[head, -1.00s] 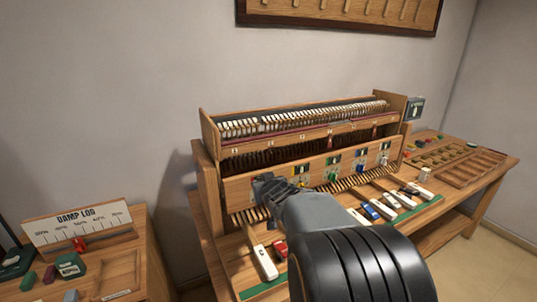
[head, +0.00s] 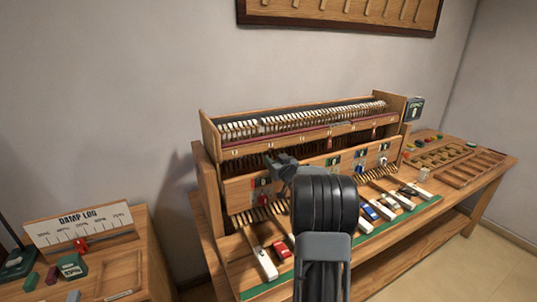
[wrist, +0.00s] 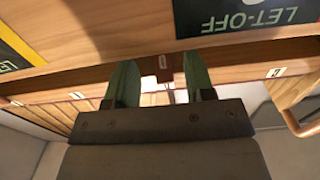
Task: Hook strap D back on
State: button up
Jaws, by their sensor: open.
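My gripper (head: 282,158) is at the upper front of the wooden piano action model, by the narrow numbered rail (head: 240,152). In the wrist view its two green fingers (wrist: 160,80) are open and point at the rail. A small dark red-brown tab (wrist: 165,66) shows between the fingertips, with pale pieces just below it. I cannot tell whether this tab is strap D or whether the fingers touch it. A red strap-like piece (head: 330,144) hangs at the rail to the right of my gripper. My gripper and wrist hide part of the front panel.
The front panel (head: 236,189) carries coloured knobs, and a LET-OFF label (wrist: 255,15) is close in the wrist view. A copper-coloured hook (wrist: 302,124) is at the right there. The DAMP LOG board (head: 80,222) stands left.

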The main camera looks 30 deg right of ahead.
jog(key=shift+w+d+p, duration=0.15)
jog(key=shift+w+p, duration=0.05)
jog(key=shift+w, duration=1.05)
jog(key=shift+w+d+p, duration=0.15)
jog(key=shift+w+p, duration=0.05)
jog(key=shift+w, duration=1)
jog(key=shift+c, duration=0.5)
grip_shut()
